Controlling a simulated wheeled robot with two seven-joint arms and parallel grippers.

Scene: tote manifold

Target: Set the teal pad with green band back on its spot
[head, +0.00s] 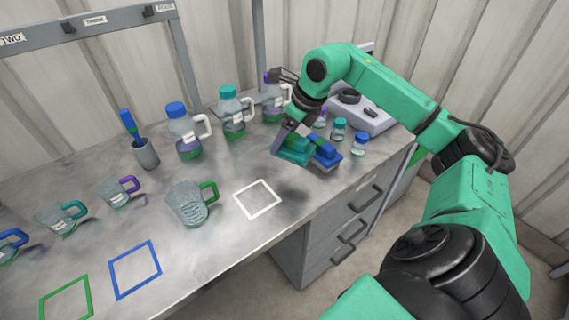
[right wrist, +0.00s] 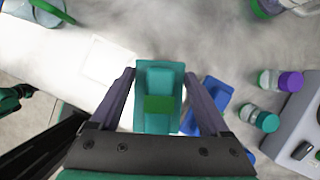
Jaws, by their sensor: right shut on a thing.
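The teal pad with green band (right wrist: 158,78) is between the two fingers of my right gripper (right wrist: 160,88) in the right wrist view. The fingers are shut on its sides, and the green band faces the camera. In the head view the teal pad (head: 292,152) shows below my right gripper (head: 291,140), over the far right part of the bench. I cannot tell how high it is above the surface. A blue pad (head: 326,155) lies right beside it, and it also shows in the right wrist view (right wrist: 213,104). My left gripper is not in view.
White (head: 257,199), blue (head: 135,270) and green outlines mark the bench top and look empty. A green-handled mug (head: 187,203) stands left of the white one. Capped bottles (head: 184,133) stand behind. Small jars (head: 339,129) and a grey device (head: 365,112) are at right.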

